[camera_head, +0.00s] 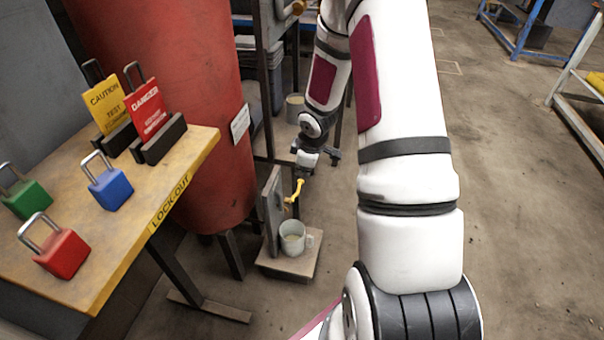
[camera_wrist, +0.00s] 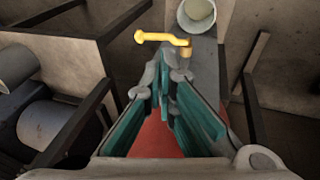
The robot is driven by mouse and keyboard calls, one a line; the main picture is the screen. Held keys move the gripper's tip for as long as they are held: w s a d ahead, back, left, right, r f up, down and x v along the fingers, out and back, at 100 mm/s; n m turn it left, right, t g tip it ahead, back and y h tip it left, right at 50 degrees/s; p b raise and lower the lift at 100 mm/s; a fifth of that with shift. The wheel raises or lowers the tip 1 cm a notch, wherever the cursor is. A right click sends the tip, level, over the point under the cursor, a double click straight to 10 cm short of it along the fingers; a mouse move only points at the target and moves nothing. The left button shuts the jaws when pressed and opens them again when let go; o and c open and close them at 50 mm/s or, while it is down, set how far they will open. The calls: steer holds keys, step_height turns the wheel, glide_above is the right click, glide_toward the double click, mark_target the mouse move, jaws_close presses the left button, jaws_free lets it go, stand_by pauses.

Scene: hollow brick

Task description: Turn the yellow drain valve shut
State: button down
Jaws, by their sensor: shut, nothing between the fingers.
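The yellow drain valve (camera_head: 295,191) is a small lever handle on a grey upright plate, above a pale mug (camera_head: 292,238). In the wrist view the valve (camera_wrist: 160,38) shows its lever lying crosswise, with its hub at the right end. The mug (camera_wrist: 197,14) shows behind it at the top edge. My gripper (camera_head: 304,172) is just above the valve in the head view. In the wrist view my gripper (camera_wrist: 165,78) has its teal-padded fingers shut and empty, their tips just short of the hub. I cannot tell whether they touch it.
The mug stands on a low stand (camera_head: 303,266). A large red tank (camera_head: 185,110) is to the left. A lockout table (camera_head: 105,245) with padlocks and tags stands in front of it. Another mug (camera_head: 294,106) and a yellow handle (camera_head: 298,7) are farther back.

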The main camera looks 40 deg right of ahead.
mark_target(300, 185)
steer(key=b+x, duration=0.4)
steer(key=x, duration=0.7)
steer(key=shift+w+f, duration=0.1)
steer(key=shift+f, duration=0.05)
steer(key=shift+d+p, duration=0.15)
steer(key=shift+p, duration=1.05)
steer(key=y+p, duration=0.1)
steer(key=p, duration=0.3)
steer(key=shift+w+d+f+g, duration=0.15)
steer(key=shift+f+g, duration=0.05)
steer(key=shift+g, duration=0.2)
steer(key=shift+p, duration=0.4)
steer(key=shift+w+d+f, duration=0.2)
steer(key=shift+f, duration=0.2)
